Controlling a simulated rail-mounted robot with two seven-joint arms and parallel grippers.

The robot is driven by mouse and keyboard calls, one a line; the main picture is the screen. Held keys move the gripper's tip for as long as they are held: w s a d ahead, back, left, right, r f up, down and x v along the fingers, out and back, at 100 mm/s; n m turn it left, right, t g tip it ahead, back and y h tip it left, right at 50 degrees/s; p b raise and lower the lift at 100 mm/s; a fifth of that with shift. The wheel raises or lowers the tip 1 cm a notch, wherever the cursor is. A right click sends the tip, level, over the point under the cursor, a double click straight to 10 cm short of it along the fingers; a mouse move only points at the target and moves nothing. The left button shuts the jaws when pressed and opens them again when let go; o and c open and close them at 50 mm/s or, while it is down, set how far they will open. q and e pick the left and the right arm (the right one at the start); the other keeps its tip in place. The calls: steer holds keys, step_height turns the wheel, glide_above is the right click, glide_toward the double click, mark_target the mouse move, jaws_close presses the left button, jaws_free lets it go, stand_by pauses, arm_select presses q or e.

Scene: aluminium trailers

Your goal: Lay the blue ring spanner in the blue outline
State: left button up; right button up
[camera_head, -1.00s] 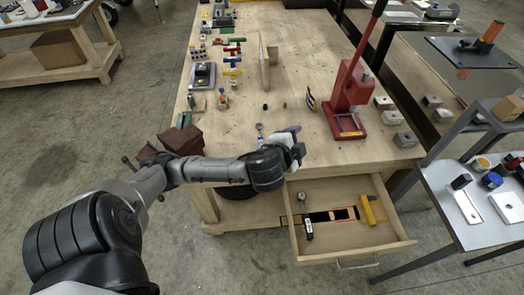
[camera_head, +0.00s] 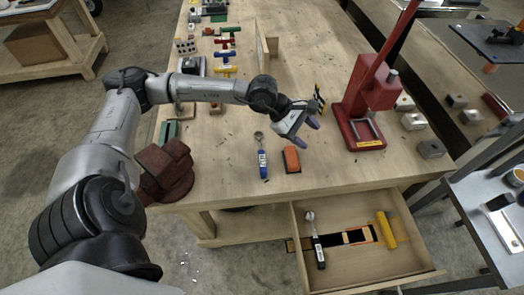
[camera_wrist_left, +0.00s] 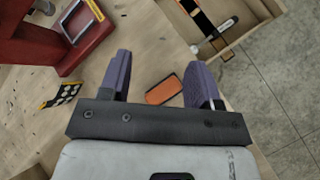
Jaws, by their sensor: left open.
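The blue ring spanner (camera_head: 263,164) lies on the bench near its front edge, blue handle toward the drawer and grey ring end away from it. My left gripper (camera_head: 308,130) is open and empty above the bench, to the right of and beyond the spanner, apart from it. Its two purple fingers (camera_wrist_left: 160,78) show in the left wrist view, with no spanner between them. The open drawer (camera_head: 386,285) holds a black strip (camera_head: 332,240) with an orange outline; I cannot make out a blue outline. My right gripper is not in view.
An orange-topped block (camera_head: 291,159) lies just right of the spanner. A black-handled ring spanner (camera_head: 317,246) and a yellow tool (camera_head: 387,229) lie in the drawer. A red press (camera_head: 368,105) stands right of my gripper; a dark red vise (camera_head: 165,170) sits at the left corner.

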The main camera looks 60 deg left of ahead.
arm_select(q)
steer(key=s+a+f+m+g+y, duration=0.3)
steer(key=a+f, duration=0.1)
steer(key=a, duration=0.1)
steer(key=m+g+y, duration=0.4)
glide_above(262, 156)
steer(key=f, duration=0.2)
steer(key=shift+m, duration=0.4)
steer(key=f, duration=0.8)
steer(key=shift+d, duration=0.2)
steer(key=shift+a+f, duration=0.2)
steer(key=shift+f, duration=2.55)
steer(key=shift+c, duration=0.3)
jaws_close()
